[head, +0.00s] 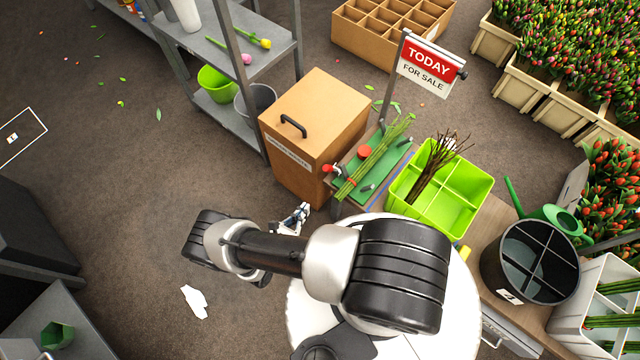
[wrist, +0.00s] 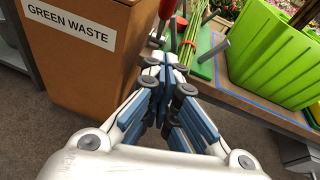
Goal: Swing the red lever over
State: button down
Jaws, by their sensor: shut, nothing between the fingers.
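The red lever (head: 328,168) sits at the left edge of a green board (head: 392,152) on the bench. It also shows in the wrist view (wrist: 168,9) at the top, just beyond my fingertips, with its upper part cut off by the frame. My gripper (wrist: 168,62) is shut and empty, pointing toward the lever from the near side of the bench. In the head view my gripper (head: 299,213) is small, left of the bench edge and below the lever.
A bundle of green stems (head: 372,160) lies across the green board, with a red round knob (head: 365,152) beside it. The brown green-waste box (head: 312,135) stands close on the left. A lime divided crate (head: 440,200) is on the right. A sale sign (head: 428,65) stands behind.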

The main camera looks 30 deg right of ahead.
jog(key=w+d+b, duration=0.1)
jog(key=w+d, duration=0.5)
jog(key=d, duration=0.5)
jog(key=shift+f+b, duration=0.25)
jog(key=shift+b, duration=0.05)
jog(key=shift+w+r, duration=0.1)
jog(key=shift+w, duration=0.05)
